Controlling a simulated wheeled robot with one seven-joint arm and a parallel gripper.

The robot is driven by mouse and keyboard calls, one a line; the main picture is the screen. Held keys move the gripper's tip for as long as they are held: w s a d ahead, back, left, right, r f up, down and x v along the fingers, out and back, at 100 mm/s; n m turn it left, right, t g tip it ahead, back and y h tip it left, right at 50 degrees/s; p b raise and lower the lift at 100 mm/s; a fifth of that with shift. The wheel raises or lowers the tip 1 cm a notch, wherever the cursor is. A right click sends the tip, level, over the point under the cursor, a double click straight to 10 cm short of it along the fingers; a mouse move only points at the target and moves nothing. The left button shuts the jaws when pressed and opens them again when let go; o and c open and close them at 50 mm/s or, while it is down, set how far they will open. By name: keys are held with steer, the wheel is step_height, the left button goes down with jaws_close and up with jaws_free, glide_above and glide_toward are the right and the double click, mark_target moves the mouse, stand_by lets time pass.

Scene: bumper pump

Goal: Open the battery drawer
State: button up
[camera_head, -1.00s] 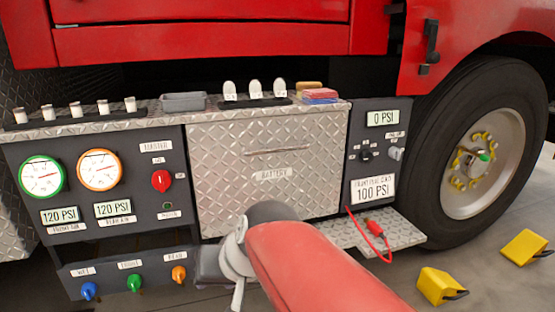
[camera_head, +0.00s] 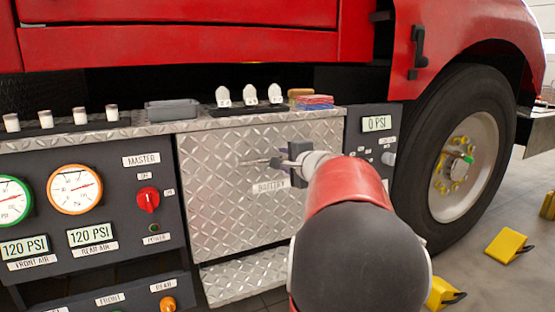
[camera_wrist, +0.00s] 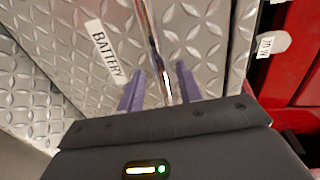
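The battery drawer (camera_head: 220,215) is a silver diamond-plate front with a BATTERY label, and it looks closed. Its thin horizontal handle (camera_head: 256,162) is partly hidden by my gripper (camera_head: 278,162), which is at the handle's right part. In the wrist view, the handle (camera_wrist: 153,45) runs between the two purple fingers of my gripper (camera_wrist: 157,85). The fingers are apart, one on each side of the bar, with gaps visible. The BATTERY label (camera_wrist: 106,47) is left of the handle there.
A gauge panel with a red master knob (camera_head: 148,199) is left of the drawer. A pressure panel (camera_head: 376,125) and the wheel (camera_head: 465,165) are to the right. Yellow chocks (camera_head: 507,245) lie on the floor. A diamond-plate step (camera_head: 245,277) is below the drawer.

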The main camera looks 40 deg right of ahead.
steer(key=shift+x, duration=1.6)
steer(key=shift+a, duration=0.1)
steer(key=shift+c, duration=0.5)
jaws_close()
